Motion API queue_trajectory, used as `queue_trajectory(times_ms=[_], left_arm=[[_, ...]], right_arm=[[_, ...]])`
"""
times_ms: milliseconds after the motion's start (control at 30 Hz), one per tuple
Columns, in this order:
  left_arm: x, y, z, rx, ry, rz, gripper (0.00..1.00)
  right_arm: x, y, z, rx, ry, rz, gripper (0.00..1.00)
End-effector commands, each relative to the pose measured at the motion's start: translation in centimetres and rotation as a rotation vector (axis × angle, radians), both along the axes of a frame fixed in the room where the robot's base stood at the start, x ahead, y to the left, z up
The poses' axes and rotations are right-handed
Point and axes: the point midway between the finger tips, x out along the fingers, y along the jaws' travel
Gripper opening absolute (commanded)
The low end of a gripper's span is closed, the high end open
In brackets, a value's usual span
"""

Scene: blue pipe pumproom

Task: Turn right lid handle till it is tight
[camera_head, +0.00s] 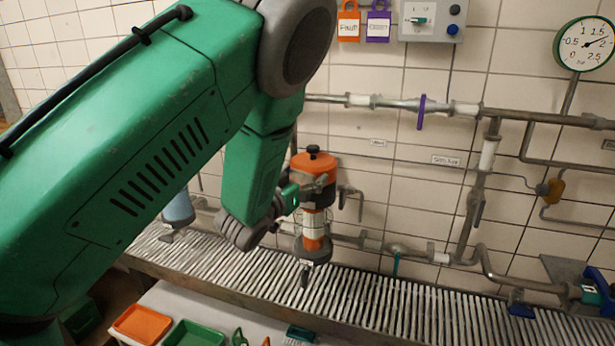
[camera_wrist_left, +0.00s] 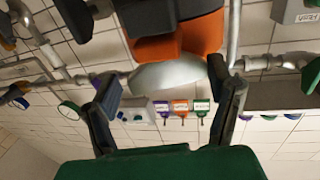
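An orange-lidded filter housing (camera_head: 313,172) with a black knob (camera_head: 313,151) on top stands upright in the pipework at the wall. My left arm reaches in from the left, and my left gripper (camera_head: 291,196) is close beside the housing's left side, partly hidden by the arm. In the left wrist view the gripper (camera_wrist_left: 165,76) has its two dark fingers wide apart. The orange body (camera_wrist_left: 202,35) and a silver curved part (camera_wrist_left: 168,76) lie beyond and between them. I cannot tell whether a finger touches. Which part is the right lid handle is not clear. My right gripper is not in view.
Pipes with a purple valve handle (camera_head: 421,111) run along the tiled wall, with a pressure gauge (camera_head: 586,43) at upper right. A ribbed grating (camera_head: 400,305) lies below. An orange tray (camera_head: 142,324) and a green tray (camera_head: 194,334) sit at the bottom left.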

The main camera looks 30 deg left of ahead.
Motion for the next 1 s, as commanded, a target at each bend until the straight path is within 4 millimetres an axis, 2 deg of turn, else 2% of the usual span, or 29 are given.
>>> queue_trajectory(times_ms=[33,67,100,300,600,867,900,967,1000], left_arm=[[-0.01,-0.05,-0.20,-0.002,0.004,-0.003,0.45],[0.01,-0.08,-0.21,-0.002,0.004,-0.004,0.35],[0.02,-0.15,-0.21,-0.001,0.005,-0.002,0.33],[0.06,-0.27,-0.21,0.005,0.009,-0.002,0.33],[-0.03,-0.33,-0.22,0.003,0.009,-0.130,0.33],[-0.04,-0.48,-0.21,0.004,0.011,-0.131,0.33],[-0.05,-0.46,-0.21,0.005,0.011,-0.131,0.65],[-0.04,-0.47,-0.18,0.005,0.011,-0.131,0.83],[-0.04,-0.48,-0.15,0.005,0.010,-0.132,0.83]], right_arm=[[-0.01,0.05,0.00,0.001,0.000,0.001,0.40],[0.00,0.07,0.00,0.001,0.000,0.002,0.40],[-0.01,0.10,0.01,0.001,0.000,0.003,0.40],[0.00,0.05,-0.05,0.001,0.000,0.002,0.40],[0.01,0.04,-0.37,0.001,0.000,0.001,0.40],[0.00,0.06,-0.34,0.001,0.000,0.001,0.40],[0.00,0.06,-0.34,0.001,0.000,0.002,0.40],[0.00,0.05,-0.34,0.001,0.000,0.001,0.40],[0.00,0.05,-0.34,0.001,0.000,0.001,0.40]])
